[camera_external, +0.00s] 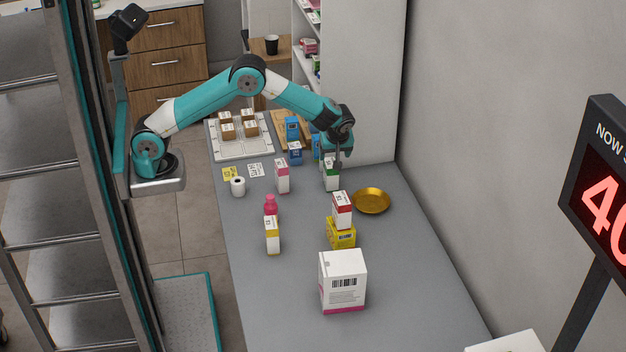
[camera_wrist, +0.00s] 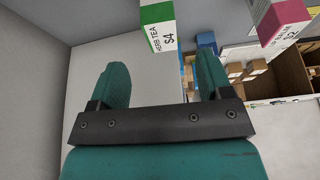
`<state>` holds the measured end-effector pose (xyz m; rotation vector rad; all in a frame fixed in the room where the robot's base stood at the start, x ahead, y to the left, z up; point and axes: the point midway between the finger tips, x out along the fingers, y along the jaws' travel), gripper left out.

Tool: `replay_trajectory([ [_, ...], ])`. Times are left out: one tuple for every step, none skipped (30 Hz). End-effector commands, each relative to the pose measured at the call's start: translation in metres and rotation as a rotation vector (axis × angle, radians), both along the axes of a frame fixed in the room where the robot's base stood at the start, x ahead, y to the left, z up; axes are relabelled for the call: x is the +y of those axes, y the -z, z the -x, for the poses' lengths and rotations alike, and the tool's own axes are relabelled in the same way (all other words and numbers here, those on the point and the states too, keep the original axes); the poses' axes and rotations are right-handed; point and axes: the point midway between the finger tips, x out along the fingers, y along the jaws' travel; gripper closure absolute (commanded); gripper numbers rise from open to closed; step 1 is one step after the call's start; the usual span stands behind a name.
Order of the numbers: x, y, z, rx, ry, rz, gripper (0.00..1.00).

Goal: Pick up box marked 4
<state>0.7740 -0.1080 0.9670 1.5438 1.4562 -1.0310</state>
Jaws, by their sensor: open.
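The box marked 4 is a white carton with a green band, reading "HERB TEA" and "S4" in the wrist view (camera_wrist: 160,28). It stands upright on the grey counter in the external view (camera_external: 331,182), where its marking is too small to read. My gripper (camera_external: 338,158) is right at the top of this box on its far side and partly overlaps it. In the wrist view my gripper (camera_wrist: 163,72) has its two teal fingers spread wide with nothing between them. The box appears beyond the fingertips, roughly between their lines. Contact cannot be told.
A pink-and-white box (camera_external: 282,177) stands to the left, marked S2 in the wrist view (camera_wrist: 280,20). A gold bowl (camera_external: 371,201) lies to the right. Blue boxes (camera_external: 292,128) stand behind.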

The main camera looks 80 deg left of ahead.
Motion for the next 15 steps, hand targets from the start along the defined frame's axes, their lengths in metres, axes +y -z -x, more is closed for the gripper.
replay_trajectory([
  [0.006,0.009,0.001,0.005,-0.002,0.0,0.28],
  [0.008,0.015,0.001,0.005,-0.002,-0.001,0.28],
  [0.011,0.022,0.0,0.004,-0.002,-0.001,0.28],
  [0.012,0.027,0.0,0.005,-0.001,0.0,0.28],
  [0.014,0.031,0.0,0.004,-0.001,0.0,0.28],
  [0.016,0.035,-0.001,0.002,0.0,0.0,0.28],
  [0.017,0.039,-0.001,0.003,-0.001,0.0,0.28],
  [0.018,0.041,0.0,0.003,-0.001,0.0,0.28],
  [0.019,0.043,-0.001,0.001,-0.002,0.0,0.28],
  [0.02,0.045,-0.001,0.001,-0.001,0.0,0.28],
  [0.02,0.046,-0.001,0.0,-0.001,0.0,0.28],
  [0.021,0.048,-0.001,0.001,0.0,0.0,0.28],
  [0.022,0.051,-0.001,0.003,0.0,0.0,0.28],
  [0.024,0.054,0.0,0.004,-0.001,0.0,0.28],
  [0.026,0.059,0.0,0.004,0.0,0.0,0.28],
])
